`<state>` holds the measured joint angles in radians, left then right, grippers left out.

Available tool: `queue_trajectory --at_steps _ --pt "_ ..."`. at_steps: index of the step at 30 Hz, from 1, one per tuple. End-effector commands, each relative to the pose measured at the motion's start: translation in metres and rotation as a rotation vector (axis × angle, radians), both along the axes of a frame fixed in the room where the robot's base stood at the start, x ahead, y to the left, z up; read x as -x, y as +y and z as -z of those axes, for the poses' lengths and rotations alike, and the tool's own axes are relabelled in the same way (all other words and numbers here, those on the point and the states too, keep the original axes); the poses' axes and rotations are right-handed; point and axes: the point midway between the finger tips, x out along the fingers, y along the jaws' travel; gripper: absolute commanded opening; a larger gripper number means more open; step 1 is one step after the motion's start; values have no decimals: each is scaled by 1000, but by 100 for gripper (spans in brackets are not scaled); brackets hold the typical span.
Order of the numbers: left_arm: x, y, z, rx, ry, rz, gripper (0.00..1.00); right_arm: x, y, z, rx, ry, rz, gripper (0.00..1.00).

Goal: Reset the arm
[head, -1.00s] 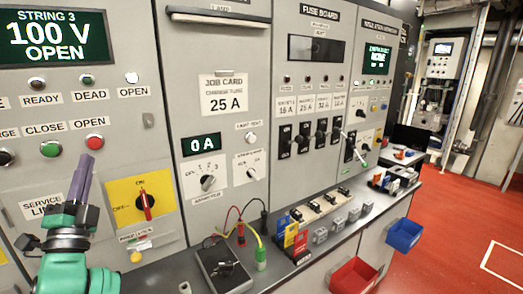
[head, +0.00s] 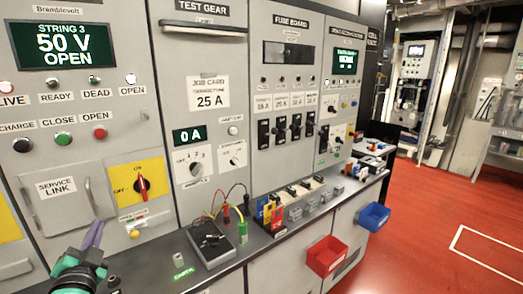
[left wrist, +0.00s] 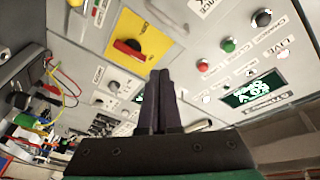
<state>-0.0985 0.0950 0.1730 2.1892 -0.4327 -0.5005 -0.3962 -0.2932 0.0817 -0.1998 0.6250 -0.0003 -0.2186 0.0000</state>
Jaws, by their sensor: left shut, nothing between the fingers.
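My left gripper (head: 94,234) is at the lower left of the head view, below the service link cover (head: 62,199) and apart from the panel. Its two purple-grey fingers are shut together with nothing between them. In the left wrist view the gripper (left wrist: 161,75) points up toward the panel, with the red rotary switch (left wrist: 129,47) on its yellow plate ahead and to the left. My right gripper is not in view. The String 3 display (head: 60,44) reads 50 V OPEN, and the ammeter display (head: 194,135) reads 0 A.
A grey bench runs along the panels with a test meter (head: 210,243), probes and leads, and several coloured fuses (head: 268,213). A red bin (head: 325,256) and a blue bin (head: 374,216) hang on its front. The red floor (head: 440,220) on the right is clear.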

Motion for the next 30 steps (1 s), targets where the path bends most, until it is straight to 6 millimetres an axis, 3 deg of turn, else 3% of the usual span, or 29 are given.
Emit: queue_trajectory --at_steps 5,9,12,16,22,25,30 --pt "21 -28 95 288 281 15 0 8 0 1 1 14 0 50" --pt "62 -64 172 517 552 -2 0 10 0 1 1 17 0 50" --pt "95 -88 211 637 722 -23 0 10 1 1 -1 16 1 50" --pt "139 -115 246 750 915 -56 0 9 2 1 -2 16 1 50" --pt "207 -150 279 869 1180 -113 0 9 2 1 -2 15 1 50" --pt "195 -149 319 863 1185 -121 0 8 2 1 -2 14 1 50" --pt "194 -150 388 858 1214 -131 0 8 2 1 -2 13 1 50"
